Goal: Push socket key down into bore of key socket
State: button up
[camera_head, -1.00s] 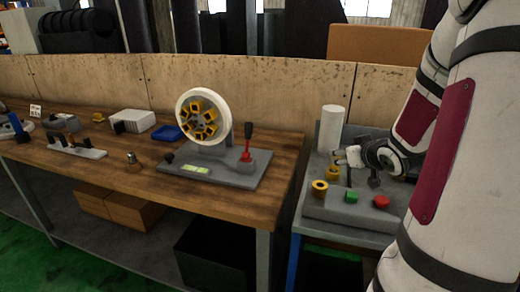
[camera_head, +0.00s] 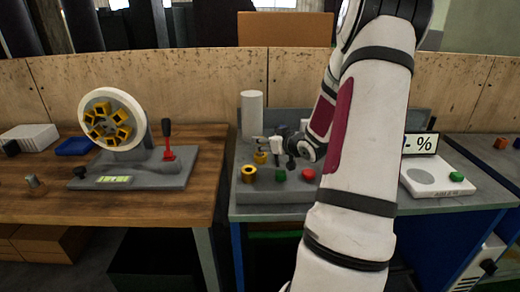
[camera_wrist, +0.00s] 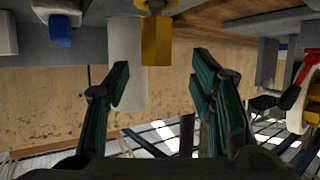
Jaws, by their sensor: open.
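A yellow piece (camera_head: 260,157), which looks like the socket key, stands upright on the grey machine at the right workbench. It shows in the wrist view as a yellow block (camera_wrist: 156,42), with a brass-coloured round part (camera_wrist: 156,6), probably the key socket, at its base. The wrist picture is upside down. My gripper (camera_head: 266,143) is just above and beside the yellow piece in the head view. In the wrist view my gripper (camera_wrist: 165,75) has its fingers spread, with nothing between the tips. The bore is hidden, so I cannot tell how deep the key sits.
A yellow ring (camera_head: 249,174), a green button (camera_head: 280,175) and a red button (camera_head: 308,174) line the machine's front. A white cylinder (camera_head: 252,115) stands behind. A wheel fixture (camera_head: 113,118) with a red lever (camera_head: 168,153) is on the left bench.

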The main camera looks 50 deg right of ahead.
jog(key=x, duration=0.5)
jog(key=shift+d+b, duration=0.2)
jog(key=shift+b, duration=0.2)
jog(key=shift+c, duration=0.2)
grip_shut()
